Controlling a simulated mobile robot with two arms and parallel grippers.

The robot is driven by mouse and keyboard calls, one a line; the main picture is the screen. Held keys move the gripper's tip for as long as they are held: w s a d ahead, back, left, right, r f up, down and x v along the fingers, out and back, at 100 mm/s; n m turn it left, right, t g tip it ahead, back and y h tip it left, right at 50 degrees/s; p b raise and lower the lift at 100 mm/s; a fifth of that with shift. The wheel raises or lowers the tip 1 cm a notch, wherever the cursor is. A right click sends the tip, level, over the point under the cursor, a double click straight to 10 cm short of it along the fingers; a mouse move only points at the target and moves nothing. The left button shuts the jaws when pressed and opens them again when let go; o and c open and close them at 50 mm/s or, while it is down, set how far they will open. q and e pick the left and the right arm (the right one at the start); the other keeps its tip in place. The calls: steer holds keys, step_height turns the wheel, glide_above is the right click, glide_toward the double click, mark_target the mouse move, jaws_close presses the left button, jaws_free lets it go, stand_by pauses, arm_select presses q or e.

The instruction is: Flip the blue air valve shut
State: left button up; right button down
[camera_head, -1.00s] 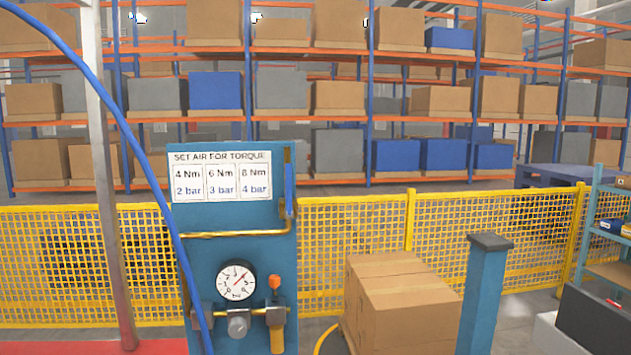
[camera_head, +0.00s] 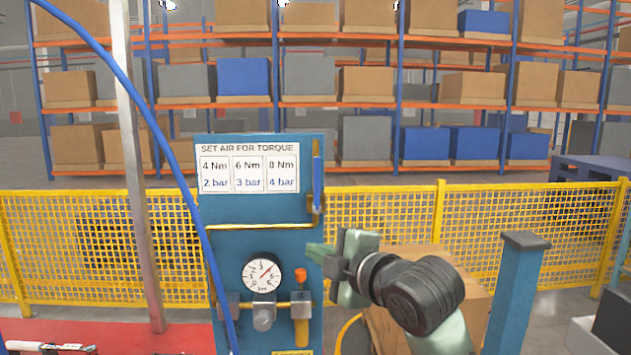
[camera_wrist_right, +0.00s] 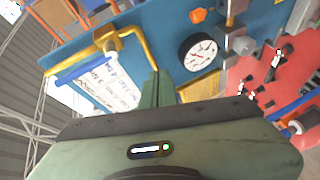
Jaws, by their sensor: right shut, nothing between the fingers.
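The blue air valve lever (camera_head: 317,176) stands upright at the top right of the blue panel (camera_head: 215,270), above a brass pipe fitting. In the right wrist view the blue lever (camera_wrist_right: 86,68) lies at the left, joined to the brass pipe. My right gripper (camera_head: 316,250) is shut and empty, in front of the panel's right edge, below the lever and apart from it. Its closed fingers (camera_wrist_right: 157,90) point toward the panel in the wrist view. My left gripper is not in view.
A pressure gauge (camera_head: 262,273), an orange-topped valve (camera_head: 300,290) and a brass pipe (camera_head: 255,226) are on the panel. A blue hose (camera_head: 185,185) arcs along its left. Cardboard boxes (camera_head: 475,300) and a blue post (camera_head: 515,290) stand right. Yellow fence (camera_head: 400,215) runs behind.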

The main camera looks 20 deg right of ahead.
mark_target(317, 183)
step_height(317, 183, up, 11)
steer(key=s+n+t, duration=0.1)
steer(key=s+n, duration=0.1)
steer(key=n, duration=0.1)
steer(key=shift+s+t+y, duration=0.2)
steer(key=shift+t+y, duration=0.2)
steer(key=w+d+p, duration=0.1)
steer(key=w+p, duration=0.5)
steer(key=w, duration=0.3)
steer(key=shift+w+d, duration=0.2)
steer(key=shift+d, duration=0.05)
steer(key=shift+a+f, duration=0.1)
